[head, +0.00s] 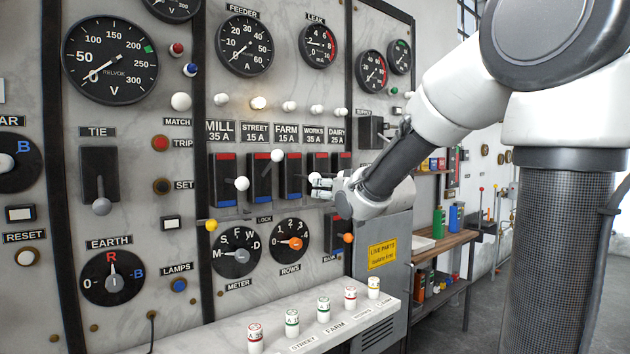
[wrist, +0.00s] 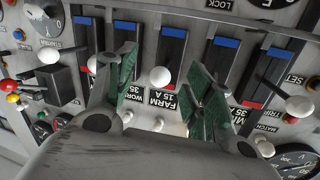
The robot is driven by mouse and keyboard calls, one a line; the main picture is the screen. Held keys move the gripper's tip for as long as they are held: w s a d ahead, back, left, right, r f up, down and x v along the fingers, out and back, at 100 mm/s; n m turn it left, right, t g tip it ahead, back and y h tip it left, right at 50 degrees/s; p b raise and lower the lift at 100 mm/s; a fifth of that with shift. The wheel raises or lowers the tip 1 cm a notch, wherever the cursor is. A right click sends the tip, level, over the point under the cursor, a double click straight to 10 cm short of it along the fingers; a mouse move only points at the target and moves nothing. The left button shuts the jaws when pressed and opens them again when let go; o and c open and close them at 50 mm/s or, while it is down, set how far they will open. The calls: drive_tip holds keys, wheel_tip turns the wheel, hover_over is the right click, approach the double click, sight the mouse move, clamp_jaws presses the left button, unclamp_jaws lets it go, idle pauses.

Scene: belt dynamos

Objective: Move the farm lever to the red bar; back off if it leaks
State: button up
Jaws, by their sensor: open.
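The farm lever (wrist: 160,77) has a white ball knob, seen in the wrist view in front of the slot above the upside-down FARM label. In the head view its slot (head: 291,176) has a red bar (head: 294,156) at the top; its knob is hard to make out beside my gripper. My gripper (head: 322,186) is at the lever row; in the wrist view its green-padded fingers (wrist: 160,82) are open, one on each side of the knob, with gaps visible. The leak meter (head: 318,45) has its needle left of the red arc.
Neighbouring lever knobs stand close by, the street one (head: 277,155) high and the mill one (head: 242,183) lower. The feeder meter (head: 244,45) is above, and one lamp (head: 258,103) glows. A shelf with small labelled pegs (head: 323,309) juts out below.

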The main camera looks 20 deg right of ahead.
sight(306, 177)
drive_tip(key=shift+t, duration=0.4)
drive_tip(key=w, duration=0.2)
drive_tip(key=w+a+r, duration=0.1)
drive_tip(key=w, duration=0.2)
drive_tip(key=w+r, duration=0.1)
drive_tip(key=w, duration=0.2)
drive_tip(key=shift+a+r, duration=0.1)
drive_tip(key=shift+a, duration=0.1)
drive_tip(key=shift+s, duration=0.1)
drive_tip(key=shift+c, duration=0.3)
clamp_jaws()
